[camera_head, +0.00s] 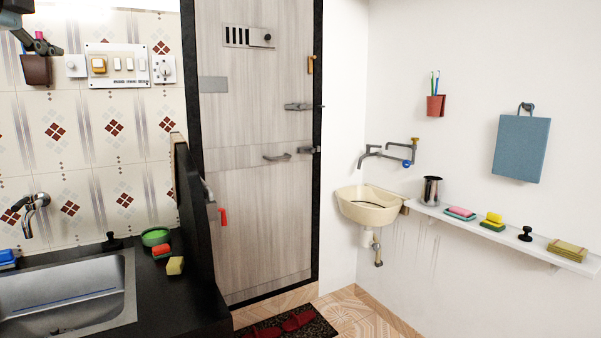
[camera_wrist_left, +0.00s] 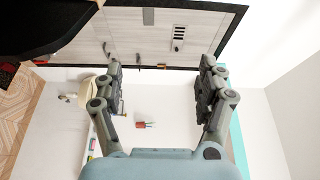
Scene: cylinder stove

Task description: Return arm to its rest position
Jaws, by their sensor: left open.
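My left gripper (camera_wrist_left: 160,72) shows in the left wrist view with its two grey fingers spread wide apart. It is open, and nothing is between the fingertips. Beyond the fingers, the white wall and the wooden door (camera_wrist_left: 150,38) appear at a distance, and neither finger touches them. In the head view, a dark grey piece at the top left corner looks like part of my arm, but its fingers cannot be made out clearly. My right gripper is in neither view.
A metal sink (camera_head: 118,316) is set in a dark counter (camera_head: 178,300) at lower left. A wooden door (camera_head: 255,130) stands behind. A cream washbasin (camera_head: 370,206) and a white shelf (camera_head: 465,225) are on the right wall. Open floor (camera_head: 355,315) shows at the bottom middle.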

